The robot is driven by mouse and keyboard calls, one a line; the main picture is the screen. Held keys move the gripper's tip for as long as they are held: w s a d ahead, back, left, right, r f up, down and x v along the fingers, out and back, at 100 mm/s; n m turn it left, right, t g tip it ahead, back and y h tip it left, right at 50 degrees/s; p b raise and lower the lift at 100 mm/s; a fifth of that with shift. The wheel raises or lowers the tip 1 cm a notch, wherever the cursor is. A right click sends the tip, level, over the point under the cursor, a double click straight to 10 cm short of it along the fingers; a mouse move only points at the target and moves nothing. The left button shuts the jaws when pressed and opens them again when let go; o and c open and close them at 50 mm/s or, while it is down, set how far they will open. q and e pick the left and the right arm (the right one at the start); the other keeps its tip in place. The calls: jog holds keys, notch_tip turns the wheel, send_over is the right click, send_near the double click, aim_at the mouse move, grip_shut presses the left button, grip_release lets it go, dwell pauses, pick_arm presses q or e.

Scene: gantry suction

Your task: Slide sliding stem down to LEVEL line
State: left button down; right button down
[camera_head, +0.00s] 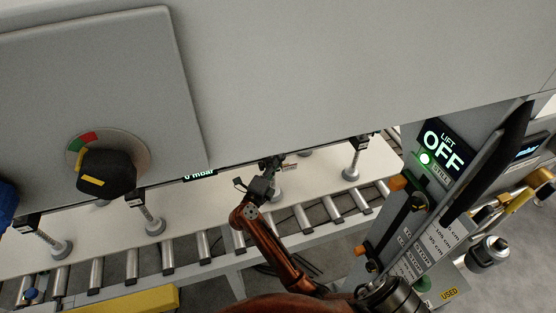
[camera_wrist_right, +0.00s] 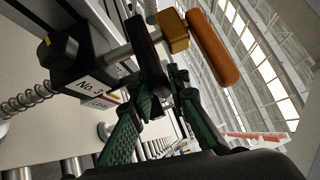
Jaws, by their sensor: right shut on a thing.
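My right gripper (camera_head: 278,163) is at one of the suction stems under the grey gantry housing, above the white panel (camera_head: 190,210). In the right wrist view its green fingers (camera_wrist_right: 160,100) are closed around a dark upright part (camera_wrist_right: 150,60), which I take to be the sliding stem. Beside it is a black block with a label reading "No. 3" (camera_wrist_right: 88,85). An orange handle (camera_wrist_right: 213,47) on a brass-coloured block sits just above right of the fingers. The foot of this stem (camera_head: 277,195) is near the panel. I cannot make out a LEVEL line. My left gripper is not in view.
Other suction stems stand left (camera_head: 150,212) and right (camera_head: 353,160) of my right gripper. A roller conveyor (camera_head: 205,245) runs under the panel. The housing (camera_head: 300,60) hangs close above the gripper. A lift post with an OFF display (camera_head: 442,148) stands at right.

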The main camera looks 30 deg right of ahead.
jog(key=shift+r, duration=0.1)
jog(key=shift+f, duration=0.9)
jog(key=c, duration=1.9)
grip_release()
